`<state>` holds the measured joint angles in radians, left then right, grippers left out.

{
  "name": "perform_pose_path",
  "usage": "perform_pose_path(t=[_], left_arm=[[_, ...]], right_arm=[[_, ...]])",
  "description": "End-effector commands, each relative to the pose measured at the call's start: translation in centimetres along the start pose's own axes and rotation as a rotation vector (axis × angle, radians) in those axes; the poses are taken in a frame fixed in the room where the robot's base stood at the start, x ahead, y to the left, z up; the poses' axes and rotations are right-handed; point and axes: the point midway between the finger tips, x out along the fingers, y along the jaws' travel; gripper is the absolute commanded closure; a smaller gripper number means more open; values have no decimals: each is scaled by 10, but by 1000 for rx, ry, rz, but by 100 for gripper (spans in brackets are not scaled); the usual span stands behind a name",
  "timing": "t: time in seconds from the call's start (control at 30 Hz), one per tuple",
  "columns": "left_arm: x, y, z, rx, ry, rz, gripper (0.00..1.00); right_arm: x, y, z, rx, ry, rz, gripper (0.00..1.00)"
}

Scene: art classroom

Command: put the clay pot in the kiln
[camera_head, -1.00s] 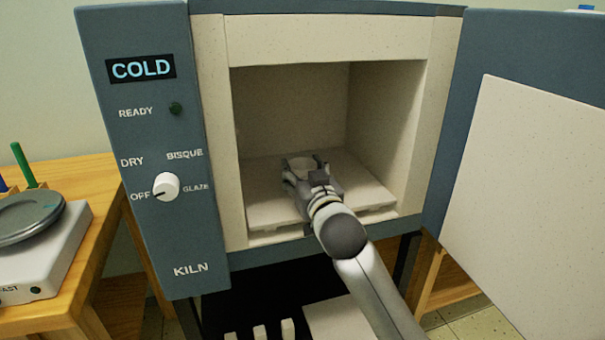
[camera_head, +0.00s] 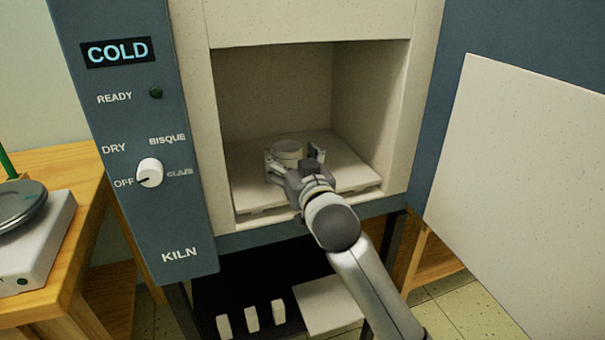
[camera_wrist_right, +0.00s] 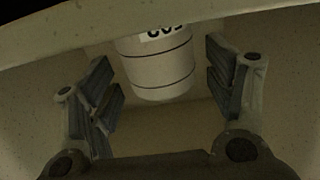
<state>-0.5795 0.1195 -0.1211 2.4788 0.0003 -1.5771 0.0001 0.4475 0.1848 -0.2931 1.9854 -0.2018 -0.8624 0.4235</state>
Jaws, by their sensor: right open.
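The pale clay pot (camera_head: 287,150) stands on the light shelf (camera_head: 348,172) inside the open kiln (camera_head: 190,225). My right gripper (camera_head: 294,160) reaches in through the kiln's front opening, just in front of the pot. Its fingers are spread, one on each side of the pot. In the right wrist view, the pot (camera_wrist_right: 158,75) is pale with dark rings and a dark-lettered label, with a visible gap to each finger. The gripper's palm hides part of the pot's lower front in the head view. My left gripper is not in view.
The kiln door (camera_head: 515,150) stands open on the right. The panel display (camera_head: 118,52) reads COLD and the knob (camera_head: 150,173) points to OFF. A wooden table (camera_head: 85,200) with a white wheel unit (camera_head: 42,240) is at left. The shelf right of the pot is clear.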

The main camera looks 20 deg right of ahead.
Motion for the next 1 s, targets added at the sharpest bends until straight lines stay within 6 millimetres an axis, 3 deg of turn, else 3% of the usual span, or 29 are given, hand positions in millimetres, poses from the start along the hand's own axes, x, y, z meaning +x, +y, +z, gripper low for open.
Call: perform_pose_path(t=[0.2,0.4,0.77,0.87,0.97,1.0], left_arm=[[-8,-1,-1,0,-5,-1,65],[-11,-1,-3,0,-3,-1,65],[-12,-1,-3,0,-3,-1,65],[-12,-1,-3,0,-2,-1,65],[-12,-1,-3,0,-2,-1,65],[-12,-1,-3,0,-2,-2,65]], right_arm=[[-45,0,-1,0,0,-1,25],[-77,0,0,0,-1,-1,25],[-93,0,3,0,-8,1,25],[-100,3,28,-4,-76,8,25],[-121,9,82,-14,-234,20,25],[-135,12,110,-21,-319,23,25]])
